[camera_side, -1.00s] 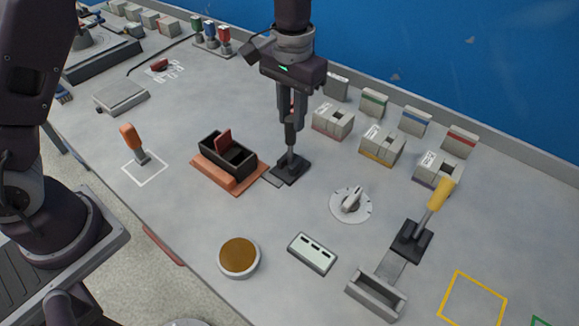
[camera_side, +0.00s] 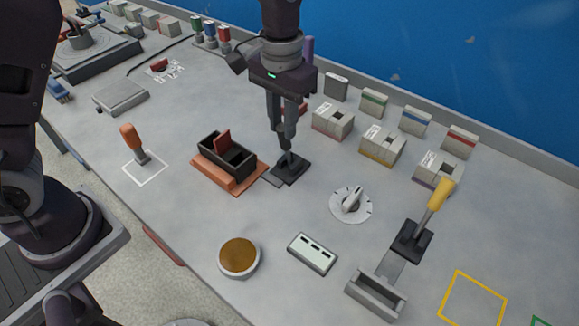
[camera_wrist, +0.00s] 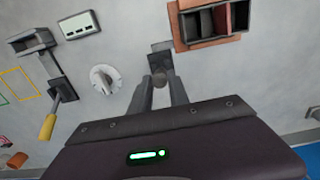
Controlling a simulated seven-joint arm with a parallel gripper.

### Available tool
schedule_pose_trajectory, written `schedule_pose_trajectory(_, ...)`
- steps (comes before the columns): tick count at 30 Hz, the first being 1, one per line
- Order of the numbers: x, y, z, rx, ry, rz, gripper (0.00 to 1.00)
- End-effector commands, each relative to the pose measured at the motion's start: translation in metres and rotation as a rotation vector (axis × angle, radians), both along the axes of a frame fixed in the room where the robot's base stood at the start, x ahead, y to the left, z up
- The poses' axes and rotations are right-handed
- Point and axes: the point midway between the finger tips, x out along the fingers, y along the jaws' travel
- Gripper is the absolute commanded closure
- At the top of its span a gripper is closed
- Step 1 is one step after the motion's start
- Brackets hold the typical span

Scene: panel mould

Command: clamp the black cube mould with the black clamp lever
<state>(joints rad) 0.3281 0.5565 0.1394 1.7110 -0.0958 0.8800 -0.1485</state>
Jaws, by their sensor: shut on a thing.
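The black cube mould (camera_side: 242,160) is an open box on an orange-brown base (camera_side: 232,187), with a red panel standing in it. The black clamp lever (camera_side: 291,166) stands just right of it on a dark base with a flat plate reaching toward the mould. My gripper (camera_side: 285,142) points down and is shut on the lever's upper part, which leans slightly left. In the wrist view, the fingertips (camera_wrist: 160,82) meet at the lever's round end, and the mould (camera_wrist: 238,14) is at upper right. The fingers hide much of the handle.
A second clamp with a yellow handle (camera_side: 437,194) and grey mould (camera_side: 375,298) stands at right. A dial (camera_side: 351,204) and a slotted block (camera_side: 312,253) lie nearer. Grey blocks (camera_side: 333,121) stand behind. An orange-handled tool (camera_side: 131,138) is at left.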

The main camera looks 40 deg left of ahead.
Motion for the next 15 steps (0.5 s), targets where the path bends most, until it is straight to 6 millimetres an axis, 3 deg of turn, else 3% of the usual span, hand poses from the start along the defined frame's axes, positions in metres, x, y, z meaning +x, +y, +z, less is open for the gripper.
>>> schedule_pose_trajectory(15,-0.013,0.001,-0.003,0.002,0.007,0.0,1.0)
